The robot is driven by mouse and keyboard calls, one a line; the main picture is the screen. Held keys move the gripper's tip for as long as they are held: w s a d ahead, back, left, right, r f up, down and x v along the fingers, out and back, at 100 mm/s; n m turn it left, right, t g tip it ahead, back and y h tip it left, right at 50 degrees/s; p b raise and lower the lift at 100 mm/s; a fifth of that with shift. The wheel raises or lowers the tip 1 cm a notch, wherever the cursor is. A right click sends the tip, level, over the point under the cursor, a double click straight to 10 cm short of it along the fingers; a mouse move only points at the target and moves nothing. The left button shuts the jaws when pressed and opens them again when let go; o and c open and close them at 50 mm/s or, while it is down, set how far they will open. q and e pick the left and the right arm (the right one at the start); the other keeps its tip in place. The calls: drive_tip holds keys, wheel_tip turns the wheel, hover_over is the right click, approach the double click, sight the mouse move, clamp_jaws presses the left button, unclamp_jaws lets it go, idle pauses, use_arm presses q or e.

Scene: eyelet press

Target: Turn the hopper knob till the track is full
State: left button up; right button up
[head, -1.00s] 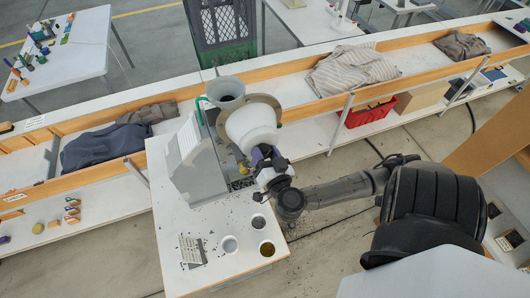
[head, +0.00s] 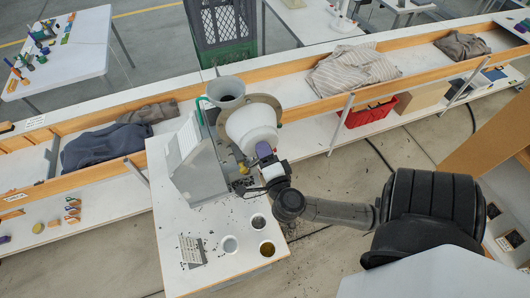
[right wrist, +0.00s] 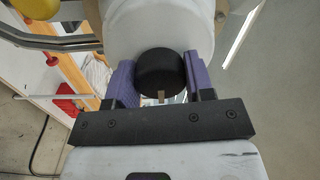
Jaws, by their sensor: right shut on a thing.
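The white hopper drum (head: 252,125) sits on the right side of the grey eyelet press (head: 190,165), in front of a tan round flange (head: 278,105). In the right wrist view the black hopper knob (right wrist: 160,72) has a small pale mark on its lower edge. My right gripper (right wrist: 160,80) is shut on the knob, with one purple finger on each side. In the head view the right gripper (head: 264,151) is at the drum's near side and the knob is hidden. I cannot make out the track or how full it is. My left gripper is not in view.
A grey funnel (head: 226,92) stands behind the press. Small dark bits lie scattered on the white bench (head: 185,220). A long shelf with cloths runs behind.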

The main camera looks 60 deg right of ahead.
drive_tip(key=m, duration=0.4)
drive_tip(key=shift+m, duration=0.4)
drive_tip(key=m, duration=0.4)
drive_tip(key=shift+r+m, duration=0.1)
drive_tip(key=shift+m, duration=0.3)
drive_tip(key=m, duration=0.2)
drive_tip(key=shift+m+g, duration=0.3)
drive_tip(key=shift+m, duration=0.1)
drive_tip(key=m+b, duration=0.1)
drive_tip(key=m, duration=0.2)
drive_tip(key=shift+m, duration=0.3)
drive_tip(key=m+b, duration=0.1)
drive_tip(key=m, duration=0.2)
drive_tip(key=shift+m, duration=0.4)
drive_tip(key=m+b, duration=0.1)
drive_tip(key=m, duration=0.3)
drive_tip(key=m+b, duration=0.1)
drive_tip(key=m, duration=0.2)
drive_tip(key=shift+m+b, duration=0.7)
drive_tip(key=shift+m, duration=0.6)
